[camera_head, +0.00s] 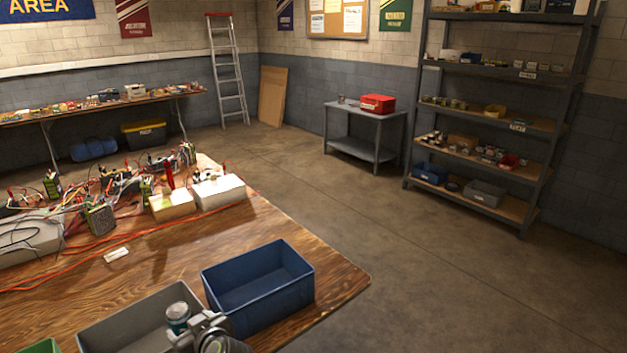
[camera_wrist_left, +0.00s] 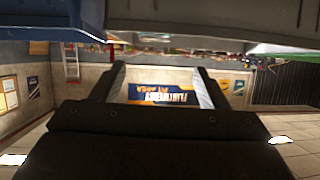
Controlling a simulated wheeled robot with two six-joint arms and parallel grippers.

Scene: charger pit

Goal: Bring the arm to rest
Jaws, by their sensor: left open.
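My left gripper (camera_wrist_left: 163,85) shows in the left wrist view. Its two fingers are spread wide, with nothing between them. Beyond them I see the far wall with a blue banner (camera_wrist_left: 160,93), upside down. The fingers cannot be made out there. My right gripper is in neither view.
A wooden table (camera_head: 330,283) carries a blue bin (camera_head: 258,285), a grey bin (camera_head: 130,322), the edge of a green bin (camera_head: 42,347), and chargers with tangled cables toward the left. Bin walls fill the top of the wrist view. Floor right of the table is clear.

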